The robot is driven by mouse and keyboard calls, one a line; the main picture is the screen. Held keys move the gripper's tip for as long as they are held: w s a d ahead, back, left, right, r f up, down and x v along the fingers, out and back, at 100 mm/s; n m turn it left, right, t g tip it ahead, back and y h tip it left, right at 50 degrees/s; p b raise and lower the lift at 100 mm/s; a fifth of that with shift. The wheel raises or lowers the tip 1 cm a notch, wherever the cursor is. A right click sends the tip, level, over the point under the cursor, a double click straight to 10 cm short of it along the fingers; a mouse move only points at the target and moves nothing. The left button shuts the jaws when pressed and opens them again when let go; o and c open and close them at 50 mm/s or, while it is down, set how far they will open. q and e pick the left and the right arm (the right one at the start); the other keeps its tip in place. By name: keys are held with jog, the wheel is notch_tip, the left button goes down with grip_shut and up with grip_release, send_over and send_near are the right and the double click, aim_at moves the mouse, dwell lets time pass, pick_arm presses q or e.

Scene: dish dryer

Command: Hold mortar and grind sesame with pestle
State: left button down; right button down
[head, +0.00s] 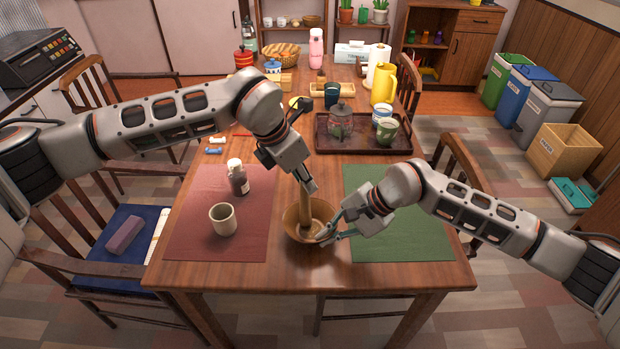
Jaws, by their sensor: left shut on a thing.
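The brown mortar (291,229) stands on the table between the two placemats. The wooden pestle (305,213) stands nearly upright, its lower end inside the mortar. My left gripper (309,187) is shut on the pestle's upper part, above the mortar. My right gripper (328,229) is at the mortar's right rim, its fingers set apart and very near or touching the wall. Whether it grips the rim is not clear. The sesame in the mortar cannot be made out.
A beige cup (223,219) and a dark bottle (238,179) stand on the red placemat (190,240). The green placemat (400,245) lies under my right arm, with no objects seen on it. Behind is a dark tray (335,146) with a teapot (340,124) and cups.

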pick_arm(q)
jog(key=shift+s+a+f, duration=0.1)
jog(key=shift+s+a, duration=0.2)
jog(key=shift+s, duration=0.2)
jog(key=shift+s+a, duration=0.25)
jog(key=shift+s, duration=0.25)
jog(key=w+d, duration=0.2)
jog(key=d, duration=0.3)
jog(key=shift+w+d, duration=0.2)
jog(key=shift+d, duration=0.05)
dwell(4.2)
